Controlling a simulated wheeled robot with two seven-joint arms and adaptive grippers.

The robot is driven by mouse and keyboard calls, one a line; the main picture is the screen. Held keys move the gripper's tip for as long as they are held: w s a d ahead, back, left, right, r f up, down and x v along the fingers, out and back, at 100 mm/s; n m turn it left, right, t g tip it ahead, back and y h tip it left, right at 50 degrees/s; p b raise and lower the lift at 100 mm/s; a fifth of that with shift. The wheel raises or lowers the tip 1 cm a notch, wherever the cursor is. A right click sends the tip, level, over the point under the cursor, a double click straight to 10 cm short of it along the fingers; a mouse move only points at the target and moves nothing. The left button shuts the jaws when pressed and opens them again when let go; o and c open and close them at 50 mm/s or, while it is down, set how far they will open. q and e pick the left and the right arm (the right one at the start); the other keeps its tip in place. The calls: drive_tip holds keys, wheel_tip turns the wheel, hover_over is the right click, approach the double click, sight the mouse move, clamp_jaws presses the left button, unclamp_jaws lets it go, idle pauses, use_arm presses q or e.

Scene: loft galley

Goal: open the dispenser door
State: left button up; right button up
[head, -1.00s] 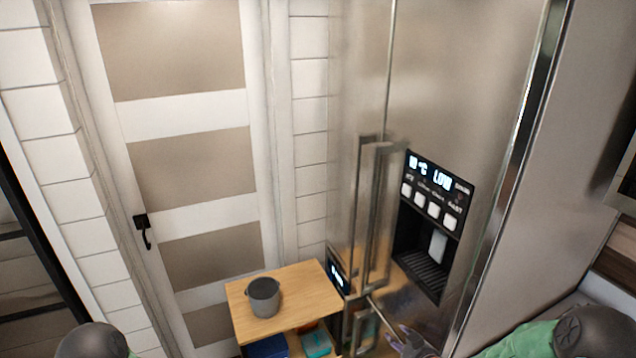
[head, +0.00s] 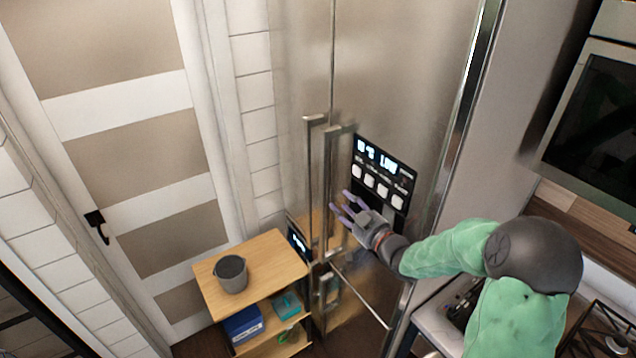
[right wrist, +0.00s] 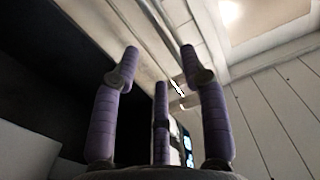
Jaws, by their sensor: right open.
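The dispenser door is the tall steel refrigerator door (head: 405,75) on the right of the pair, with a black dispenser panel (head: 384,172) set in it. Its long vertical bar handle (head: 328,185) stands beside the other door's handle (head: 309,175). My right gripper (head: 350,205) has purple fingers, spread and empty, in front of the dispenser, just right of the handle. I cannot tell whether a finger touches the handle. In the right wrist view the fingers (right wrist: 160,90) are apart with nothing between them. The hand hides the dispenser's lower part. My left gripper is not in view.
A wooden shelf cart (head: 270,255) with a grey pot (head: 231,274) on top stands close left of the refrigerator. A lower drawer handle (head: 326,290) is below the doors. A counter with a black rack (head: 600,330) and an oven (head: 600,130) are at right.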

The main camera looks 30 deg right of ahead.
sight(326, 189)
drive_tip(key=w, duration=0.3)
drive_tip(key=w+p, duration=0.1)
drive_tip(key=w, duration=0.6)
drive_tip(key=shift+a, duration=0.35)
clamp_jaws()
